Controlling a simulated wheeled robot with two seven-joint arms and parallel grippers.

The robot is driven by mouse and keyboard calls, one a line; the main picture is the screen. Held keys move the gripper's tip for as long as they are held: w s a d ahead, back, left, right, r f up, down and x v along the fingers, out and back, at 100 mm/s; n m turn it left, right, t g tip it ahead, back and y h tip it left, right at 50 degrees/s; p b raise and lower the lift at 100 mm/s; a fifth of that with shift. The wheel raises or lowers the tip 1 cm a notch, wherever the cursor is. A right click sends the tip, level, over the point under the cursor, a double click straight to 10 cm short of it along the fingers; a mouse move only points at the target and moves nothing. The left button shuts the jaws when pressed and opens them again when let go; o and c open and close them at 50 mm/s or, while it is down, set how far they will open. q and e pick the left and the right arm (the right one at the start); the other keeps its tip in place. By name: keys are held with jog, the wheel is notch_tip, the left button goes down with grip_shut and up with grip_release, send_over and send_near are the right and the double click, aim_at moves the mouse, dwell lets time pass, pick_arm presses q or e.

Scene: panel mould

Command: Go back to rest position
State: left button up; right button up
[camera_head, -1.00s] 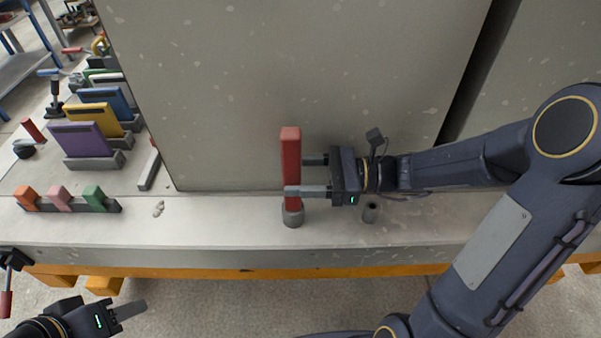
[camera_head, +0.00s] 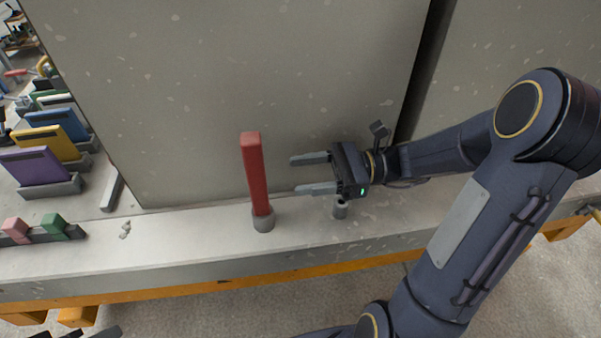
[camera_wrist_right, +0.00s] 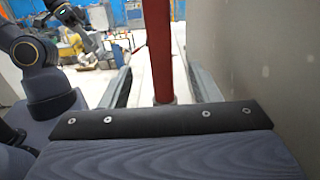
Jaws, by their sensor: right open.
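My right gripper (camera_head: 312,174) is open and empty in the head view, its two fingers pointing left. A red bar (camera_head: 256,175) stands nearly upright in a grey round socket (camera_head: 264,222) on the ledge, left of the fingertips and clear of them. In the right wrist view the red bar (camera_wrist_right: 160,50) rises ahead, in line with the gap between the fingers. In the head view, only a dark tip at the bottom left edge may be my left gripper; its jaws cannot be made out. My left arm also shows at the left of the right wrist view.
A large grey panel (camera_head: 230,80) stands behind the ledge (camera_head: 180,245), close beside the right gripper. An empty socket (camera_head: 340,208) sits below the gripper. Purple (camera_head: 38,166), yellow and blue plates stand in holders at left, with pink and green blocks (camera_head: 54,226) in front.

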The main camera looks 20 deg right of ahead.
dwell(0.3)
jog(key=s+r+n+h+p, duration=0.2)
jog(key=s+n+h+p, duration=0.4)
jog(key=s+n+h, duration=0.7)
jog(key=n, duration=0.6)
jog(key=shift+s+r+n+t+h, duration=0.15)
jog(key=shift+s+n+t+h, duration=0.15)
jog(key=shift+t, duration=0.1)
